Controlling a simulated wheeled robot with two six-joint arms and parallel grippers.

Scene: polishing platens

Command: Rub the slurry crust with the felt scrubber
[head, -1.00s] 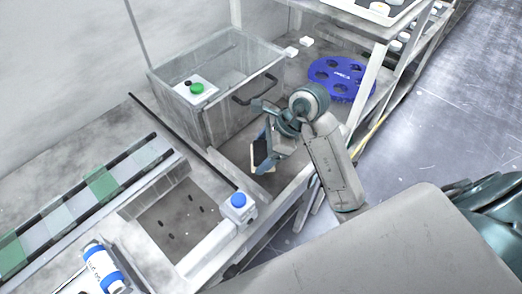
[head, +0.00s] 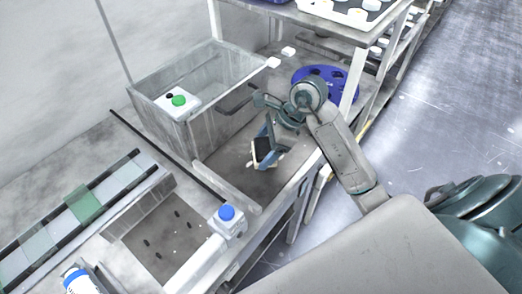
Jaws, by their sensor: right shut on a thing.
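My right gripper (head: 268,142) is in the middle of the head view, pointing down over the grey bench surface beside the clear-walled tank. It is shut on a small block with a pale face and dark edges, which looks like the felt scrubber (head: 262,156). The block is tilted and low over the bench; I cannot tell whether it touches. No slurry crust stands out clearly; the bench near the block has dull grey blotches. My left gripper is not in view.
A blue button box (head: 228,219) stands at the bench's front. Shelf posts rise at right.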

